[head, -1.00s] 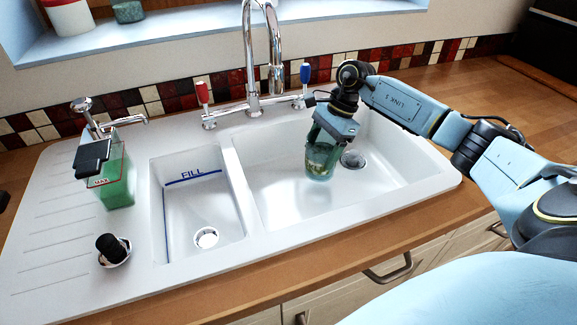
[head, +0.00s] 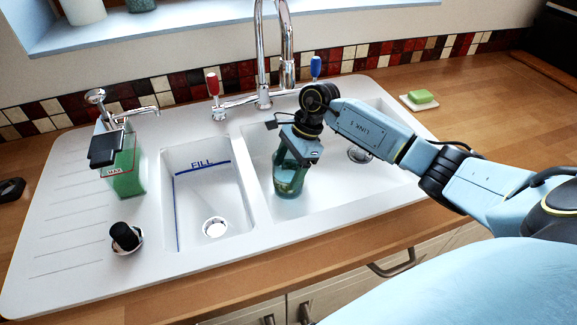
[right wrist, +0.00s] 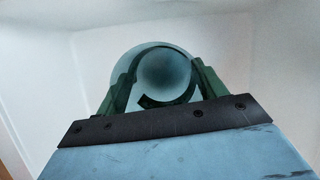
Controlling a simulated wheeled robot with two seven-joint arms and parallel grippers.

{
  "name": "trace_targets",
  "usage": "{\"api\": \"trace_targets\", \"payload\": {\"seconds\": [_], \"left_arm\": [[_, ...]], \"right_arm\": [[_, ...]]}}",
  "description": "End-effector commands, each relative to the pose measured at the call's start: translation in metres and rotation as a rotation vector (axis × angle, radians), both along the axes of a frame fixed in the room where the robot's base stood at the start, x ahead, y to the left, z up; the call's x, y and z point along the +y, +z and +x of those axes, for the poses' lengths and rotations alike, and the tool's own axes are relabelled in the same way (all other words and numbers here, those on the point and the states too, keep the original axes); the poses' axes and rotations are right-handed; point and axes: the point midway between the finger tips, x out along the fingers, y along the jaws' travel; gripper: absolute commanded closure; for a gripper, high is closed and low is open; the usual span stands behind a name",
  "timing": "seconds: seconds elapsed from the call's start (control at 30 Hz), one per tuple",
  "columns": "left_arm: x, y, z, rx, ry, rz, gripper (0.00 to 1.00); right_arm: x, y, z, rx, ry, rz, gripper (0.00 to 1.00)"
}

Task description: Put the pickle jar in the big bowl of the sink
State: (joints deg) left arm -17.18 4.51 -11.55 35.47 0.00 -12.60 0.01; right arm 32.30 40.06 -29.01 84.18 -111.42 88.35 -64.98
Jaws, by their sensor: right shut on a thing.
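The pickle jar (head: 289,180) is a greenish see-through jar, upright in the big right-hand bowl (head: 355,190) of the white sink, near that bowl's left side. My right gripper (head: 293,160) is shut on the jar from above. In the right wrist view the jar's round top (right wrist: 165,72) sits between the two green fingers (right wrist: 163,85), with pale bowl walls around it. I cannot tell whether the jar's base touches the bowl floor. My left gripper is not in view.
The small bowl (head: 205,195) marked FILL lies left of the divider. The chrome tap (head: 263,95) with red and blue levers stands behind. A green soap dispenser (head: 125,170) and black knob (head: 124,236) are at left. Green soap (head: 420,97) lies at back right.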

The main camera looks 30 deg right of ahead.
Motion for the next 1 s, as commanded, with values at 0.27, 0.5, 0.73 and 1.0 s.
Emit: {"api": "trace_targets", "payload": {"seconds": [0.27, 0.5, 0.73, 1.0], "left_arm": [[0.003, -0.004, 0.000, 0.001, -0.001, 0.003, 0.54], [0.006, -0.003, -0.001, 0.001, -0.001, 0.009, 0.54], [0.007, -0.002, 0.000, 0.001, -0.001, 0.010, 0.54], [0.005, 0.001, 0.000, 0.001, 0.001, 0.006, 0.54]], "right_arm": [[0.000, -0.002, 0.000, -0.002, 0.000, 0.001, 0.60], [0.000, -0.002, 0.000, 0.000, 0.000, 0.000, 0.08], [0.000, -0.001, 0.000, 0.000, 0.000, 0.000, 0.08], [-0.013, 0.030, 0.000, -0.004, -0.001, -0.003, 0.08]]}}
